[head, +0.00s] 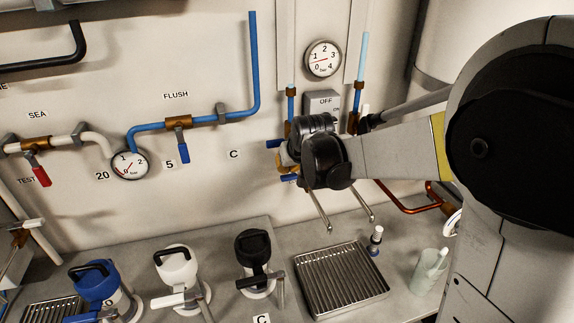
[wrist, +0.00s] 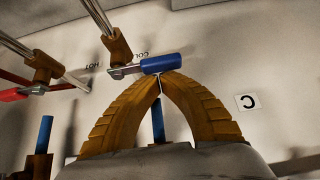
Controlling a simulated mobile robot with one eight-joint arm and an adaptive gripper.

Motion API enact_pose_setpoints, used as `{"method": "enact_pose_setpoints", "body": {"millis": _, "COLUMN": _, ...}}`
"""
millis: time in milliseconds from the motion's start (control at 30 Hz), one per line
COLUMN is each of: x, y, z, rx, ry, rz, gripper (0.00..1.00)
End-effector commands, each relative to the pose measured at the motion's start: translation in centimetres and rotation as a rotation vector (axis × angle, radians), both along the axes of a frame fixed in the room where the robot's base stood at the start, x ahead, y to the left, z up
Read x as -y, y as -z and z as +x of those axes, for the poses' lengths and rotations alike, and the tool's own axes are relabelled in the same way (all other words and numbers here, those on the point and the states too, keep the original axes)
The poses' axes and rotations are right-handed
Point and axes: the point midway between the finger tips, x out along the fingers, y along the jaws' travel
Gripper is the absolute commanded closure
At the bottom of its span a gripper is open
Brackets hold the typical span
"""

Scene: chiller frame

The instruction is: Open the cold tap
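The cold tap has a brass body (wrist: 118,45) and a blue lever handle (wrist: 160,63), which lies crosswise in the wrist view beside an upside-down COLD label. My gripper (wrist: 159,77) has two ribbed yellow-brown fingers that bow inward and meet at their tips. The tips sit right at the edge of the blue handle; I cannot tell whether they touch it. Nothing shows held between them. In the head view my gripper (head: 285,166) is at the wall by the taps, mostly hidden by my wrist. A blue end (head: 288,177) shows just below it.
The hot tap's red handle (wrist: 12,94) and brass body (wrist: 45,68) are beside the cold tap. Two metal spouts hang above a drip grate (head: 340,280). A cup (head: 428,270) and small bottle (head: 376,238) stand on the counter. The flush valve (head: 178,122) is farther left.

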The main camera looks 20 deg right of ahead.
Motion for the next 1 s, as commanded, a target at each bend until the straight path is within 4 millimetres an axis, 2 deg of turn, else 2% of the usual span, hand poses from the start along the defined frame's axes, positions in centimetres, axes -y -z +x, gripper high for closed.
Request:
{"method": "enact_pose_setpoints", "body": {"millis": 433, "x": 0.00, "y": -0.03, "z": -0.05, "rx": 0.000, "ry": -0.010, "rz": 0.001, "gripper": 1.00}}
{"method": "enact_pose_setpoints", "body": {"millis": 1000, "x": -0.17, "y": -0.05, "z": -0.56, "rx": 0.000, "ry": -0.111, "rz": 0.001, "gripper": 1.00}}
